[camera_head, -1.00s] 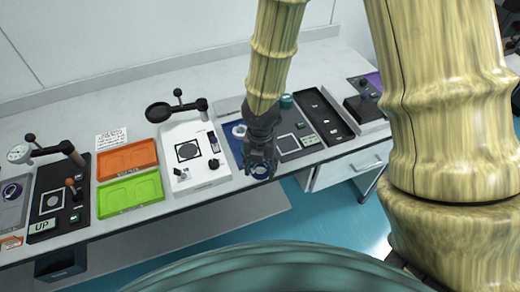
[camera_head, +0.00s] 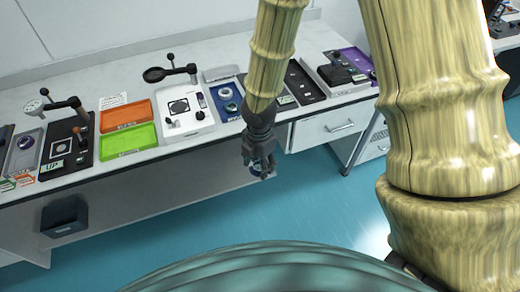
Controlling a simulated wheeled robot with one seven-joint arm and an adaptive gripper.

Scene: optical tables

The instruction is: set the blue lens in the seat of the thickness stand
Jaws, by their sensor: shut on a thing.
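My gripper (camera_head: 258,172) hangs in front of the table's front edge, over the floor, fingers pointing down. It is shut on a small bluish ring-like piece, apparently the blue lens (camera_head: 257,167), mostly hidden by the fingers. The thickness stand (camera_head: 78,134) appears to be the black-based one at the left, with a round dial (camera_head: 33,107) on a side arm and an "UP" label. Its seat (camera_head: 60,149) is a pale square with a dark-rimmed circle and looks empty. The gripper is well to the right of the stand.
An orange tray (camera_head: 126,106) and a green tray (camera_head: 128,149) lie right of the stand. A white stand with a black magnifier (camera_head: 155,75) comes after them. A blue mat (camera_head: 219,112) holds ring-like parts. A dark bin (camera_head: 64,235) hangs below the table front.

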